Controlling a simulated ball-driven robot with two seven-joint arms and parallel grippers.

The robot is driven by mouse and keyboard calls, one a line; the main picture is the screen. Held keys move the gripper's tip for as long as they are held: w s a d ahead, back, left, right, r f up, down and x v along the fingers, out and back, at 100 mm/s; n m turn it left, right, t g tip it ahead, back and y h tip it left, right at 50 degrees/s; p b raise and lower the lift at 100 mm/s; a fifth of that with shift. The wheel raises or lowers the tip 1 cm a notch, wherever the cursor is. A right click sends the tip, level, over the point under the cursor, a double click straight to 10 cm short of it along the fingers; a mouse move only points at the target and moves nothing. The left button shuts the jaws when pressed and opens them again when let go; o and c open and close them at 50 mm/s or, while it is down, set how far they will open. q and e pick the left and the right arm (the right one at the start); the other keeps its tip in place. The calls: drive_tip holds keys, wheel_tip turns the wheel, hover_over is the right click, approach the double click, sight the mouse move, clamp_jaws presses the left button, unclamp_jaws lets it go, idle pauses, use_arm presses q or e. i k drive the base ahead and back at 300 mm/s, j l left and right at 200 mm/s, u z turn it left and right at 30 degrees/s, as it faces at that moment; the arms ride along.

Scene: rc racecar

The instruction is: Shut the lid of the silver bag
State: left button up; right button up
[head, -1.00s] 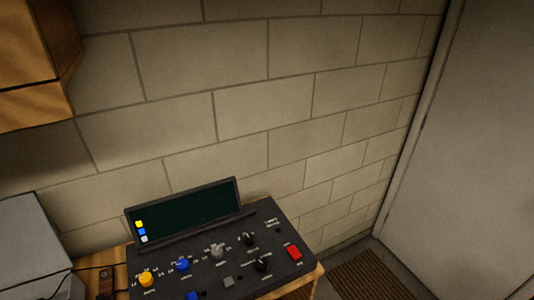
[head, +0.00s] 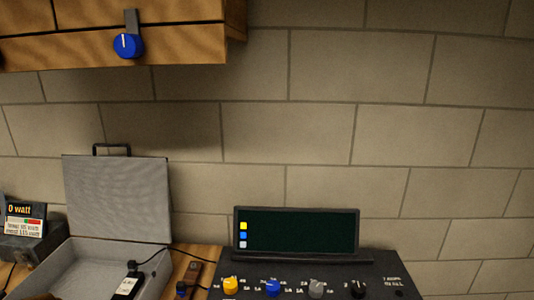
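The silver bag (head: 62,268) is a grey, box-like case at the lower left of the head view, standing on a wooden surface. Its lid (head: 117,199) stands open and upright at the back, with a dark handle (head: 112,149) on its top edge. A black item with a white label (head: 128,286) and a cable shows at the bag's right front part. The bag's front edge is cut off by the picture. Neither of my grippers shows.
A black control panel with a screen (head: 298,230) and coloured knobs stands right of the bag. A small meter reading "0 watt" (head: 25,222) is at the left. A wooden cabinet (head: 190,45) hangs above the bag. A brown strip (head: 192,274) lies between bag and panel.

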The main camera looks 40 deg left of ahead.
sight(115, 198)
drive_tip(key=u, duration=2.35)
drive_tip(key=i+j+z, duration=0.1)
drive_tip(key=i+j, duration=0.2)
drive_tip(key=i, duration=0.15)
drive_tip(key=k+l+u, duration=0.15)
drive_tip(key=u, duration=0.25)
drive_tip(key=k+l+u, duration=0.15)
drive_tip(key=u, duration=0.25)
